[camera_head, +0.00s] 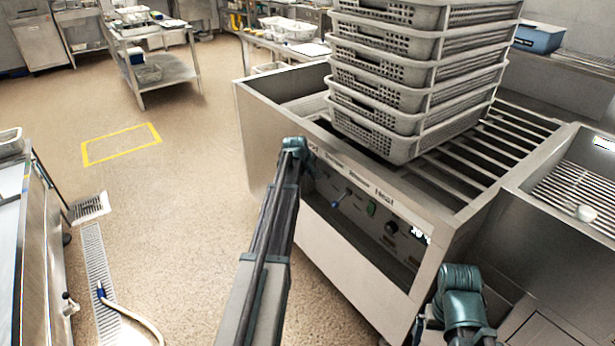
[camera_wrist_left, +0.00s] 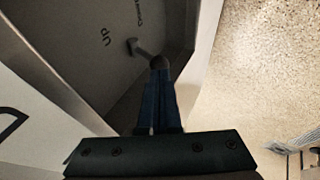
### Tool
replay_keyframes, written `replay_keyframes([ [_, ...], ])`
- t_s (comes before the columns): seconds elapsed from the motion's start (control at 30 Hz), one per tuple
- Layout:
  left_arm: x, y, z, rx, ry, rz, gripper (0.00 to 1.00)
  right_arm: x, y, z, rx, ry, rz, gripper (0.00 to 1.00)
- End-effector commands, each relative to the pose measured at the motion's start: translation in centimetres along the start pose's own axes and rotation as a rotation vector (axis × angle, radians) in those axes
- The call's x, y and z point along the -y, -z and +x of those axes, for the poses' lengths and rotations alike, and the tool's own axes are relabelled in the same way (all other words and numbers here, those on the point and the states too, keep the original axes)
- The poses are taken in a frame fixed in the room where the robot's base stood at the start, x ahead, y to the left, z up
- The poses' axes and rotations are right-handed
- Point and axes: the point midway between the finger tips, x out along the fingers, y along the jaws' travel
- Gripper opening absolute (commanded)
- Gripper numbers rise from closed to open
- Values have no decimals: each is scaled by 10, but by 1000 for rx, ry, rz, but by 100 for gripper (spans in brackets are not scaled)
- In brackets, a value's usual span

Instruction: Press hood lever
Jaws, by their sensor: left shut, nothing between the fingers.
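A short grey lever (camera_wrist_left: 141,50) sticks out of a dark panel beside the printed word "UP" in the left wrist view. My left gripper (camera_wrist_left: 160,68) is shut and empty, with its tips at the lever's outer end. I cannot tell whether they touch. In the head view, my left arm reaches the left end of the machine's control panel (camera_head: 372,222). Its wrist hides this lever and the fingertips there. My right gripper's wrist (camera_head: 460,300) shows at the lower right, in front of the machine; its finger state is unclear.
Stacked grey perforated baskets (camera_head: 410,95) stand on the rails above. The floor (camera_head: 190,220) left of the machine is open.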

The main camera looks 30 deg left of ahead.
Motion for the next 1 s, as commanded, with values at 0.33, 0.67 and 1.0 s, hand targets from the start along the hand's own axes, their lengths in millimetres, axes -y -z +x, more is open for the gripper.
replay_keyframes([
  [0.33, 0, 0, 16, -1, 0, 0, 0, 1, 1, 13, 0, 0, 0, 100],
  [0.67, 4, -1, 19, 0, -20, -7, 0, 2, 1, 20, 0, 0, 0, 100],
  [1.0, 11, -4, 23, 3, -85, -29, 0, 3, 2, 35, 0, 0, 0, 100],
])
